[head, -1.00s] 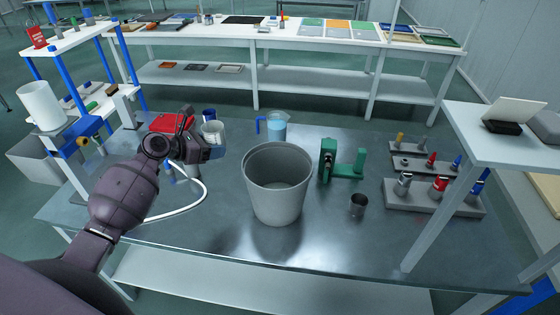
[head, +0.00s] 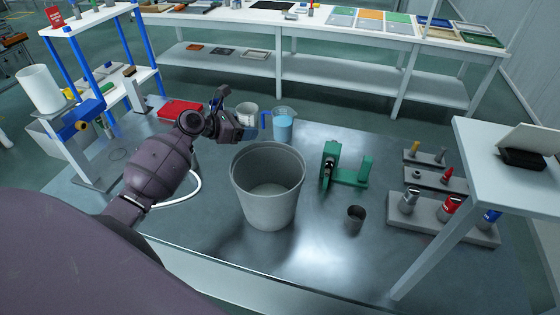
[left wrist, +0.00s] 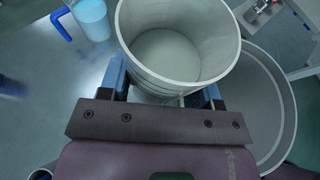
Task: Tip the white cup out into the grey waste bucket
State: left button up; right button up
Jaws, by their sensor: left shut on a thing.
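My left gripper (head: 238,130) is shut on the white cup (head: 247,111), which shows just behind and above its fingers. In the left wrist view the cup (left wrist: 178,88) sits between the two fingers, its mouth facing the camera; whether anything lies in it I cannot tell. The cup looks upright in the head view. The grey waste bucket (head: 267,205) stands open on the metal table, nearer to the robot and right of the gripper. Its rim and inside show in the left wrist view (left wrist: 285,100), partly covered by the cup. My right gripper is not in view.
A jug of blue liquid (head: 283,127) stands close right of the cup. A green fixture (head: 346,168) and a small dark cup (head: 355,218) are right of the bucket. A red box (head: 181,109) and a white hose (head: 184,196) lie left.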

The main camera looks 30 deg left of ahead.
aim_at(247, 125)
pick_arm(q)
jog(key=shift+w+d, duration=0.3)
jog(key=shift+w, duration=0.2)
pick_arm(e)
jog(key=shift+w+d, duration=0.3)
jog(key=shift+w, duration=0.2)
pick_arm(q)
jog(key=shift+s, duration=0.1)
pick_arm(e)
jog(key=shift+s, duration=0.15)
pick_arm(q)
jog(key=shift+r, duration=0.1)
jog(key=shift+s+d+r+m+t+y, duration=0.45)
jog(key=shift+r+m+t, duration=0.1)
jog(key=shift+m, duration=0.45)
jog(key=shift+s+d+r+m+t+y, duration=0.35)
jog(key=shift+d+r+m+t, duration=0.15)
jog(key=shift+m, duration=0.5)
jog(key=shift+s+d+f+m+t, duration=0.25)
jog(key=shift+d+m+t, duration=0.1)
jog(key=shift+m, duration=0.15)
jog(key=shift+y, duration=0.3)
jog(key=shift+r+m+t, duration=0.4)
jog(key=shift+m+t, duration=0.1)
jog(key=shift+m, duration=0.3)
jog(key=shift+f+m+b, duration=0.15)
jog(key=shift+m+b, duration=0.2)
jog(key=shift+m, duration=0.05)
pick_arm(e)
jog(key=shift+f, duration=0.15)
